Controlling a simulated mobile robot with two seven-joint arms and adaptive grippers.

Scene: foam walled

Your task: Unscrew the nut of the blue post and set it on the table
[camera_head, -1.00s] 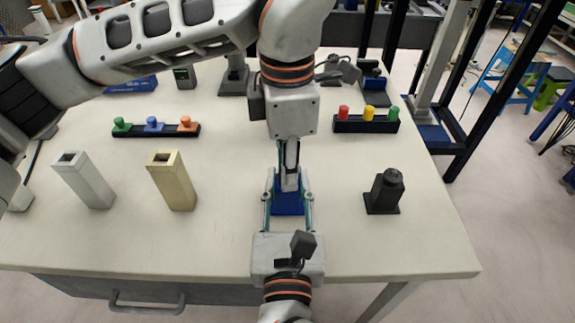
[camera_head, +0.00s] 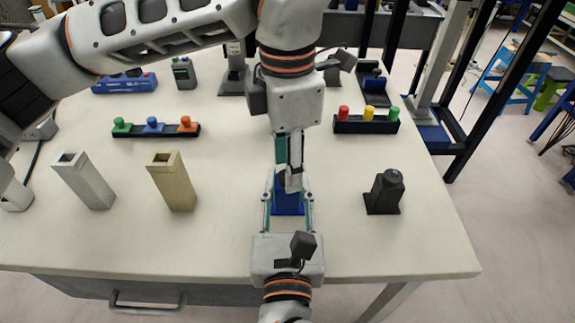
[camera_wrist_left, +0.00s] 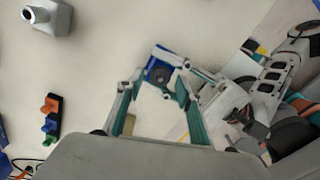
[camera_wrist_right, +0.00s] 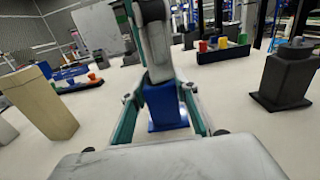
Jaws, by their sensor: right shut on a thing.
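The blue post (camera_head: 289,205) stands on the table, held from the front by my right gripper (camera_head: 288,198), whose fingers close on its sides. It also shows in the right wrist view (camera_wrist_right: 165,106). The dark round nut (camera_wrist_left: 159,74) shows on top of the post in the left wrist view; fingers hide it in the head view. My left gripper (camera_head: 292,183) points down from above, its fingertips at the top of the post. In the left wrist view its teal fingers stand apart, with the nut in line between them; contact with the nut cannot be made out.
A black post (camera_head: 385,192) stands to the right on the table (camera_head: 230,245). A beige square tube (camera_head: 173,185) and a grey one (camera_head: 85,182) stand to the left. Racks of coloured pegs lie behind on the left (camera_head: 155,131) and right (camera_head: 366,124). The front table is clear.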

